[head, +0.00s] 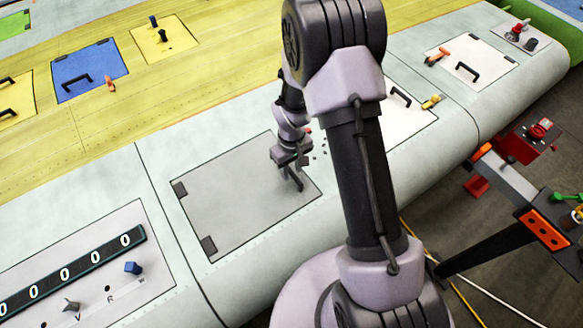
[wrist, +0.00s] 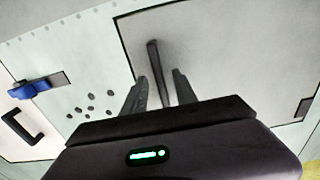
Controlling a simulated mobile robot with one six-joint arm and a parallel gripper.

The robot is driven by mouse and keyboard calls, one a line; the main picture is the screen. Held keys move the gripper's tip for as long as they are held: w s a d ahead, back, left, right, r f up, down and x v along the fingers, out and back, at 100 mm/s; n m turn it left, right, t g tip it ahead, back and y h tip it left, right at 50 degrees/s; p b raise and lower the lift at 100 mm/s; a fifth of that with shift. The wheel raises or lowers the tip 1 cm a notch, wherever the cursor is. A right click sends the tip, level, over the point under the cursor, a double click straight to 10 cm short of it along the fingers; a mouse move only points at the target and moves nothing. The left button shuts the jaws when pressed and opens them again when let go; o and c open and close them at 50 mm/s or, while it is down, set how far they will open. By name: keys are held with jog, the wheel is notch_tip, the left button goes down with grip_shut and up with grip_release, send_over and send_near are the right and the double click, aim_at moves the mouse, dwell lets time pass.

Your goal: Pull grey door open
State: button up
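The grey door (head: 235,190) is a flat panel in the pale wing skin and looks closed and flush. Its two dark hinges (head: 209,245) are on its left edge in the head view; one hinge (wrist: 303,108) shows at the right in the wrist view. The dark bar handle (wrist: 154,58) stands near the door's other edge. My gripper (head: 297,180) is over that handle. In the wrist view its two fingers (wrist: 159,92) are apart, with the handle between them and a narrow gap on each side. The handle's lower end is hidden by the gripper.
A blue lever (wrist: 35,88) and another black handle (wrist: 22,126) lie left in the wrist view. A white door (head: 405,115) is right of my arm. A counter panel (head: 85,265) is at lower left. A black-and-orange stand (head: 545,228) is on the floor at right.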

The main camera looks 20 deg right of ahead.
jog(key=shift+f, duration=0.1)
grip_shut()
dwell(1.4)
